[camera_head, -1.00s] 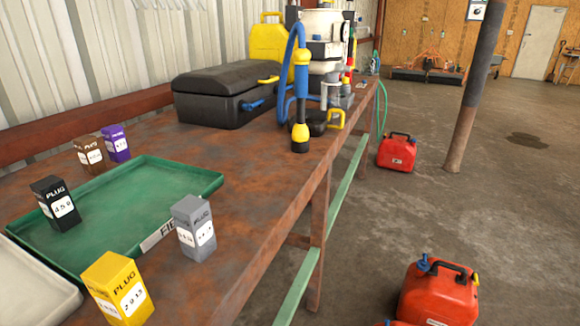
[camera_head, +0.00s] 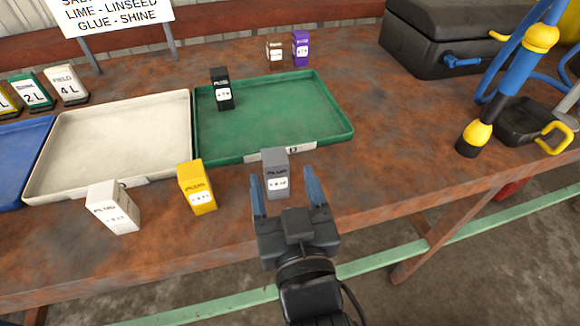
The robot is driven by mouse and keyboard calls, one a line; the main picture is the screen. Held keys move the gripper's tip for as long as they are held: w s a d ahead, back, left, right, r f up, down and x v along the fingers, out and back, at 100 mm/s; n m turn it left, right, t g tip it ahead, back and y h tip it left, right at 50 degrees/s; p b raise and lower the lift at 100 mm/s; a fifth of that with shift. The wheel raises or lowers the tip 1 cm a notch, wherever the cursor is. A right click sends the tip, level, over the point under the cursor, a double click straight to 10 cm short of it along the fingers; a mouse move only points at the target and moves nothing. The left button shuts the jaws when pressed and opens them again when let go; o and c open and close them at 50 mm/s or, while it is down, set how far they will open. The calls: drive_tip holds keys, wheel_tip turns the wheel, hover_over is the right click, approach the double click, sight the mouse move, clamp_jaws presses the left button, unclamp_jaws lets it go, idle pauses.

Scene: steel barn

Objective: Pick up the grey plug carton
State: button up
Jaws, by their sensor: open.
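The grey plug carton (camera_head: 276,172) stands upright on the rusty bench top, just in front of the green tray's label. It has a white label on its front. My gripper (camera_head: 285,186) has two blue fingers spread apart, one at each side of the carton in the picture. The jaws are open. I cannot tell from this view whether the fingers touch the carton or how their height compares with it.
The green tray (camera_head: 335,133) lies behind the carton, with a black carton (camera_head: 222,90) in it. A yellow carton (camera_head: 197,187) and a white carton (camera_head: 114,207) stand to the left. Bench between is clear.

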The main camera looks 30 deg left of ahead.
sight(277, 167)
drive_tip(key=shift+p+x, duration=0.45)
drive_tip(key=shift+x, duration=2.6)
drive_tip(key=shift+s+a+f, duration=0.1)
drive_tip(key=shift+f, duration=0.05)
drive_tip(key=c, duration=1.1)
